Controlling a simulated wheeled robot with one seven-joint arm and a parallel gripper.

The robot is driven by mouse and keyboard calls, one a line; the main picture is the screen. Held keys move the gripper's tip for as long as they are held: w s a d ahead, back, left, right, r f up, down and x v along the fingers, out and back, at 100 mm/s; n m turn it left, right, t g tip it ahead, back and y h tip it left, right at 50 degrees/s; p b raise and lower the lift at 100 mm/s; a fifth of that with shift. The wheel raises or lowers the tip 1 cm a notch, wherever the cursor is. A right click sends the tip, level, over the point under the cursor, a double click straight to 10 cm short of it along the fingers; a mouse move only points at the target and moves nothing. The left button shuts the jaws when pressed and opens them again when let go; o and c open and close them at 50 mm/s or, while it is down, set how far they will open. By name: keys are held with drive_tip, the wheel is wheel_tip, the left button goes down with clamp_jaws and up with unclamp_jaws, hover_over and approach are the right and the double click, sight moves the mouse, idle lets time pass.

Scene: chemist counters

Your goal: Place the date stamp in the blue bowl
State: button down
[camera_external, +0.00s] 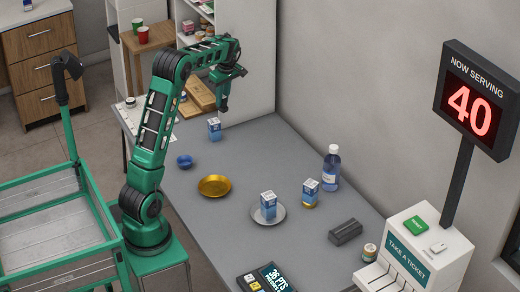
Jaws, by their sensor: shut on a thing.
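The blue bowl (184,162) is small and sits on the grey counter (190,212), near its left edge. My gripper (222,101) is in the air above the far end of the counter, behind and to the right of the bowl. It points down and is shut on a small dark thing, apparently the date stamp. The thing is too small and too close in colour to the fingers to make out its shape. It is apart from the bowl.
A blue-white box (214,132) stands below my gripper. A gold dish (214,187) lies in front of the bowl. Boxes, a bottle (331,170), a dark block (345,231) and a ticket machine (415,250) stand to the right. Shelves (190,60) rise behind.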

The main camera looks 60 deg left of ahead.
drive_tip(key=s+d+m, duration=0.1)
drive_tip(key=s+m, duration=0.2)
drive_tip(key=s, duration=2.7)
drive_tip(key=shift+t, duration=0.3)
drive_tip(key=shift+w+d+f, duration=1.15)
drive_tip(key=shift+w+f, duration=0.35)
drive_tip(key=shift+f, duration=0.4)
drive_tip(key=shift+w+d+f, duration=1.2)
drive_tip(key=shift+w+f, duration=0.3)
drive_tip(key=shift+f, duration=0.35)
drive_tip(key=shift+w+d+f, duration=1.15)
drive_tip(key=shift+w+f, duration=0.35)
drive_tip(key=shift+f, duration=0.4)
drive_tip(key=shift+f, duration=0.5)
drive_tip(key=c, duration=1.6)
unclamp_jaws()
drive_tip(key=shift+c, duration=0.2)
wheel_tip(320, 180, up, 13)
drive_tip(key=d, duration=0.1)
drive_tip(key=shift+d, duration=0.4)
